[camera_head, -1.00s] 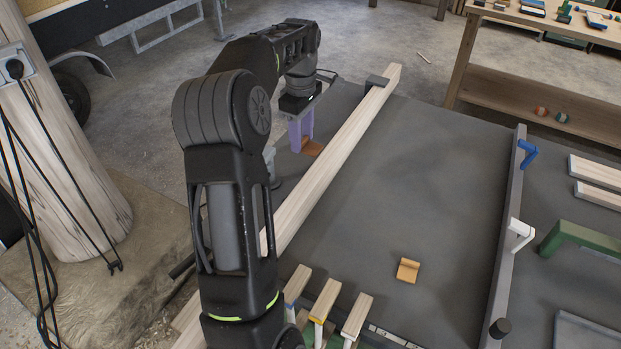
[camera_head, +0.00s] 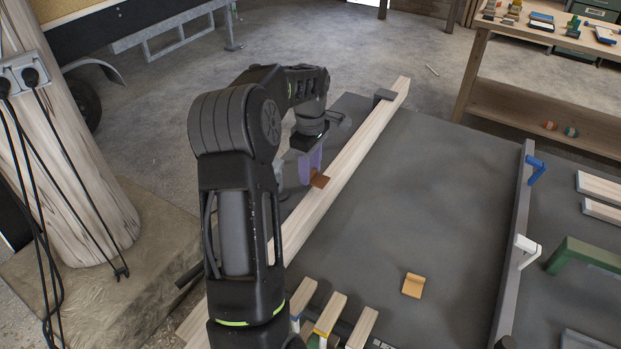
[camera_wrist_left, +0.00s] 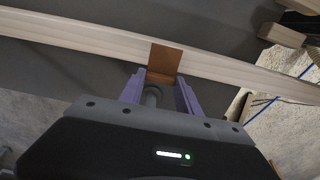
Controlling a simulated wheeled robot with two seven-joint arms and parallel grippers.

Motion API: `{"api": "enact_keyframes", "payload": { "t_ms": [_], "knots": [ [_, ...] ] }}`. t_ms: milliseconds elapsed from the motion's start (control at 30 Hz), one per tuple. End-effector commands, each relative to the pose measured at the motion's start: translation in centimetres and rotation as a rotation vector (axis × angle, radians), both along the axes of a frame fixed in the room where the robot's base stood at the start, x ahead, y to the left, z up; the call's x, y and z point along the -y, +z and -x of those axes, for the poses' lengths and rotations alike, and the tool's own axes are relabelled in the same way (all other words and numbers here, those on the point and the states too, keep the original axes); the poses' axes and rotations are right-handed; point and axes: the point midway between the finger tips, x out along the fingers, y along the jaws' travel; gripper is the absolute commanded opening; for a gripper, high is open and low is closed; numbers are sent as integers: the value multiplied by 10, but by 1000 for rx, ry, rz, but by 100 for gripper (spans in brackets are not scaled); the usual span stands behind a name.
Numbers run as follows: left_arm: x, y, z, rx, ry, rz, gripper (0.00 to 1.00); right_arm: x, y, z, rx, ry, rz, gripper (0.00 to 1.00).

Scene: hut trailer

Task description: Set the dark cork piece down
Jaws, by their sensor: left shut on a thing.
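The dark cork piece (camera_head: 319,180) is a small brown block in the purple fingers of my left gripper (camera_head: 312,172). In the head view it is at the left side of the long pale beam, overlapping its edge. In the left wrist view the cork piece (camera_wrist_left: 164,60) stands out beyond the fingertips of my left gripper (camera_wrist_left: 160,82), in front of the beam (camera_wrist_left: 100,38). The gripper is shut on it. I cannot tell whether the cork touches the beam. My right gripper is not in view.
A lighter cork piece (camera_head: 413,285) lies on the dark grey table top (camera_head: 400,200). A dark clamp (camera_head: 384,96) sits at the beam's far end. Several wooden-handled tools (camera_head: 330,313) stand at the near edge. A grey rail with blue and white clamps (camera_head: 525,250) borders the right.

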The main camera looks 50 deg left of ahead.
Motion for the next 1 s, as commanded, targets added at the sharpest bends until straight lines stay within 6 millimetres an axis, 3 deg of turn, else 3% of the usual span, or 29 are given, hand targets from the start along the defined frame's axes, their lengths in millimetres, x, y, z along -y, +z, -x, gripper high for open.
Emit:
{"api": "enact_keyframes", "payload": {
  "t_ms": [167,433,833,867,1000],
  "knots": [
    [0,-3,0,-2,0,1,3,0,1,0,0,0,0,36],
    [0,-35,1,-3,-1,2,3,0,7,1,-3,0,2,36],
    [0,-42,0,-1,-1,0,3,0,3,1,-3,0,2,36],
    [0,-41,0,0,-1,0,41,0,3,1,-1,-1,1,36],
    [0,-40,0,0,-1,0,52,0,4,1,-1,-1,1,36]
  ]
}}
